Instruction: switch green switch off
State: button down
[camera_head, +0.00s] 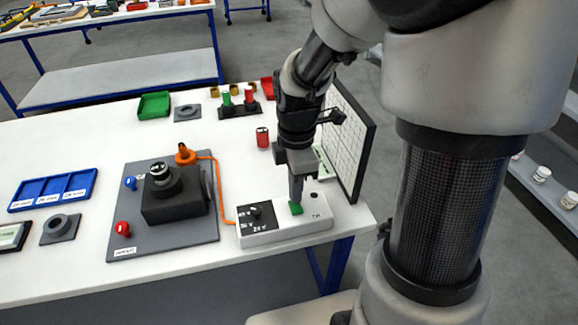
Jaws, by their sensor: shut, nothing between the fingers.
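The green switch (296,209) is a small green block on top of a white box (287,231), near the front right corner of the white table. My gripper (296,200) points straight down at it, with the shut fingertips at or just above the green switch. I cannot tell whether they touch. The gripper holds nothing. The box also has a black panel (257,217) with a dark knob and white lettering. The fingers partly hide the switch, and its on or off position cannot be made out.
A grey board (140,225) with a black block, a red knob and a blue knob lies to the left, joined to the box by an orange cable (223,190). A gridded panel (346,140) stands close behind on the right. A red can (263,138) stands behind the box.

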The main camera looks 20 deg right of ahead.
jog(key=shift+f, duration=0.35)
